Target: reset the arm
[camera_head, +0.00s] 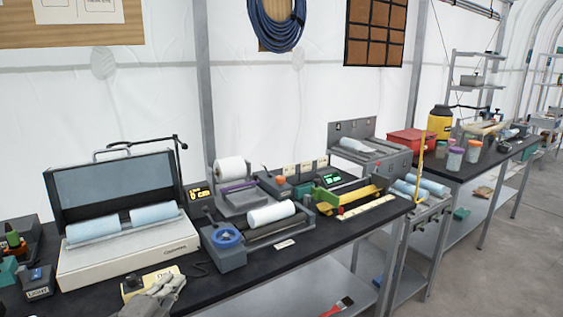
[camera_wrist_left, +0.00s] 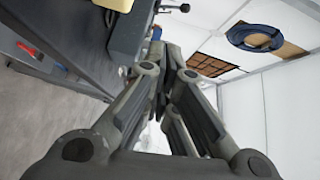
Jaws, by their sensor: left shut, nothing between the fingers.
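My left gripper (camera_head: 160,293) shows at the bottom edge of the head view, by the front edge of the black bench. In the left wrist view its fingers (camera_wrist_left: 172,75) are together with nothing between them. It appears to be in front of a small yellow labelled box (camera_head: 152,280), partly overlapping it; I cannot tell whether they touch. My right gripper is in neither view.
A white case (camera_head: 130,262) with two pale blue rolls stands at the left of the bench. Concrete floor (camera_head: 480,270) lies open at the right.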

